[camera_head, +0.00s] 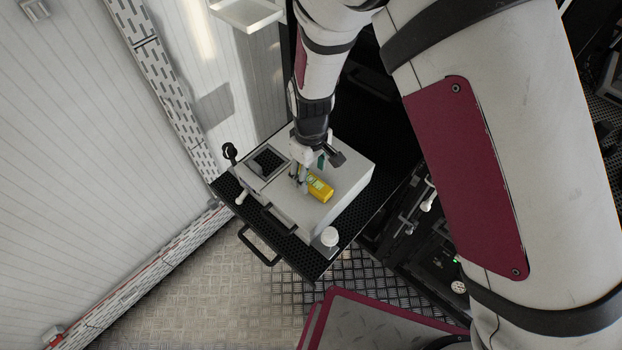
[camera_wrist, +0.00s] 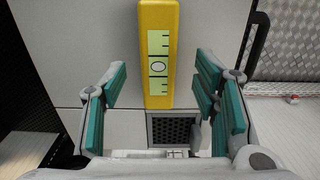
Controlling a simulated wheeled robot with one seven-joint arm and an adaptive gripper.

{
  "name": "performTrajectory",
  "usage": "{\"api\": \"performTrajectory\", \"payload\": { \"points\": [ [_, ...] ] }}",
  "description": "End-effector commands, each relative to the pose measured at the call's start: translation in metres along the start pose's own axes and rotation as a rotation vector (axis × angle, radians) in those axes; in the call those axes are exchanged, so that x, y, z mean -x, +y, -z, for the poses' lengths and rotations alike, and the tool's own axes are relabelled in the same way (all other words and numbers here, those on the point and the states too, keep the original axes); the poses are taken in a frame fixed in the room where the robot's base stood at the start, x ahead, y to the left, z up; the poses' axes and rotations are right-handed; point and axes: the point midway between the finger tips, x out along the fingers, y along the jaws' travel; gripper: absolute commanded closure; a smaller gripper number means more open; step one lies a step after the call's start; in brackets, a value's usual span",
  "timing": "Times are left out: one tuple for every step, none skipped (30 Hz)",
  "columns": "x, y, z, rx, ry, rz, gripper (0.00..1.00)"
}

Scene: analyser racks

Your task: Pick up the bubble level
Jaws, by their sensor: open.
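The bubble level is a yellow block with a pale green scale and a round bubble window. In the head view the bubble level (camera_head: 320,190) lies on top of a white box (camera_head: 345,180). In the wrist view the bubble level (camera_wrist: 158,20) runs upright through the upper middle. My gripper (camera_head: 301,178) is low over the box, beside the level's left end. In the wrist view my gripper (camera_wrist: 158,85) is open, its green finger pads on either side of the level's near end, with a gap on each side. Whether the pads are at the level's height is unclear.
The box stands on a black perforated shelf (camera_head: 310,265) with a handle (camera_head: 258,245). A dark grid recess (camera_head: 268,161) is in the box top, left of the level. A wall is at left.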

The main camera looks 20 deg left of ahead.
Motion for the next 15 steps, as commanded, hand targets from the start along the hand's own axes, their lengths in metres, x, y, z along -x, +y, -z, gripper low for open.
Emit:
{"api": "performTrajectory", "payload": {
  "points": [
    [-0.007, 0.000, -0.001, -0.002, -0.004, 0.000, 0.45],
    [-0.011, 0.001, 0.000, -0.002, -0.003, 0.000, 0.45],
    [-0.016, 0.002, 0.001, -0.002, -0.003, 0.001, 0.45],
    [-0.020, 0.001, 0.001, -0.001, -0.003, 0.001, 0.45],
    [-0.023, 0.002, 0.001, -0.001, -0.003, 0.001, 0.45],
    [-0.028, 0.002, 0.001, -0.001, -0.003, 0.001, 0.45],
    [-0.030, 0.002, 0.001, -0.001, -0.002, 0.000, 0.45],
    [-0.031, 0.002, 0.001, -0.001, -0.001, 0.000, 0.45],
    [-0.033, 0.002, 0.001, -0.001, -0.001, 0.001, 0.45],
    [-0.034, 0.002, 0.001, -0.001, -0.001, 0.001, 0.45],
    [-0.035, 0.002, 0.002, -0.001, -0.001, 0.001, 0.45],
    [-0.035, 0.002, 0.002, -0.001, 0.000, 0.000, 0.45],
    [-0.035, 0.002, 0.002, -0.001, 0.000, 0.000, 0.45],
    [-0.035, 0.002, 0.002, -0.001, 0.000, 0.000, 0.45],
    [-0.035, 0.002, 0.002, -0.001, 0.000, 0.000, 0.45]
  ]
}}
